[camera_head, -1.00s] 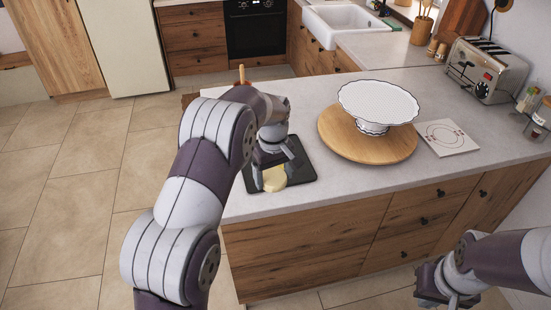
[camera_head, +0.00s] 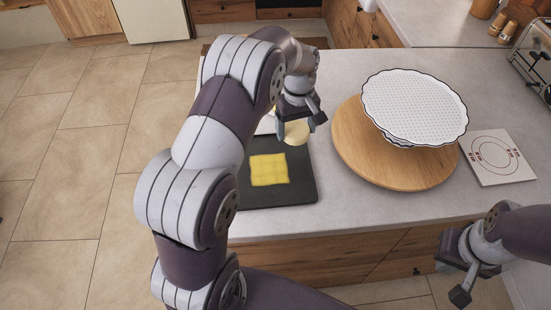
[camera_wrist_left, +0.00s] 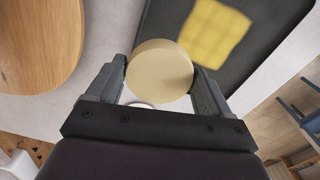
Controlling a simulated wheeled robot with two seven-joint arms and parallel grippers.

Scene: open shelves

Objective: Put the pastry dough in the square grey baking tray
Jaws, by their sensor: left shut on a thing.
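The pastry dough (camera_head: 297,132) is a pale, round, thick disc. My left gripper (camera_head: 297,122) is shut on it, near the far right part of a dark grey tray (camera_head: 300,190). In the left wrist view the dough (camera_wrist_left: 159,72) sits between both fingers (camera_wrist_left: 160,85), with the tray (camera_wrist_left: 268,50) beyond it. I cannot tell how high the dough is above the surface. A yellow square piece (camera_head: 269,170) lies on the tray and also shows in the left wrist view (camera_wrist_left: 213,33). My right gripper (camera_head: 458,278) looks open and empty, in front of the counter.
A round wooden board (camera_head: 350,150) with a white cake stand (camera_head: 415,105) stands right of the tray. A white square plate (camera_head: 495,158) with a ring pattern lies further right. A toaster (camera_head: 537,60) is at the right edge. The counter front is clear.

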